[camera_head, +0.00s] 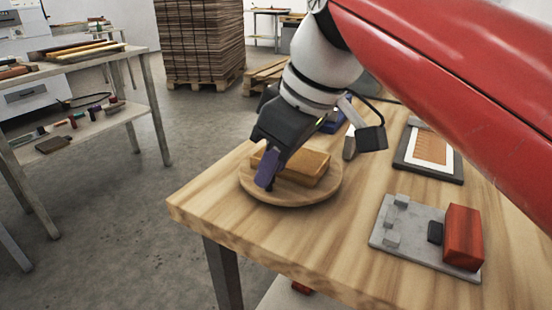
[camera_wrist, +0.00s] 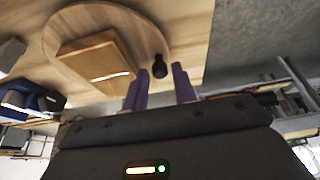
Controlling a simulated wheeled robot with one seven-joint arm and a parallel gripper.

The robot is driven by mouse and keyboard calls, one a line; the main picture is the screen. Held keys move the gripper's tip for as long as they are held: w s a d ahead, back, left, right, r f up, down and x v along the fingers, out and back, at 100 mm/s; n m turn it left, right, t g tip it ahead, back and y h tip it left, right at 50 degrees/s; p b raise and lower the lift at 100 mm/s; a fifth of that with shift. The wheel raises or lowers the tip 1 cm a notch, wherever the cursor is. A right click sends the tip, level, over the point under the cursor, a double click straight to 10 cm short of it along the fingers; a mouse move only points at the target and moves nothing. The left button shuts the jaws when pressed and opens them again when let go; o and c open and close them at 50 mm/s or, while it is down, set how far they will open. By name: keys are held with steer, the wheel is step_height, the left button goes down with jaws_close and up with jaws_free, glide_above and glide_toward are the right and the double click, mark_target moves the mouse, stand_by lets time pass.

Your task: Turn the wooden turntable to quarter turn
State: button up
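The wooden turntable (camera_head: 310,195) is a round disc near the table's far left corner. A wooden block (camera_head: 305,165) lies on it. A small dark knob (camera_wrist: 160,67) stands near the disc's edge in the wrist view. My gripper (camera_head: 267,182) points down over the near left part of the disc. In the wrist view its two purple fingers (camera_wrist: 162,75) are apart, with the knob showing in line with the gap between them. I cannot tell whether either finger touches the knob. The head view shows the knob mostly hidden by the fingers.
A grey fixture plate (camera_head: 405,240) with a red block (camera_head: 463,237) lies at the right of the table. A dark framed panel (camera_head: 428,152) lies behind it. A blue object (camera_head: 338,118) is behind my wrist. The wooden tabletop (camera_head: 260,235) in front of the turntable is clear.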

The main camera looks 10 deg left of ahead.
steer(key=p+v, duration=0.1)
steer(key=v, duration=0.6)
steer(key=shift+d+r, duration=0.15)
steer(key=shift+r, duration=0.2)
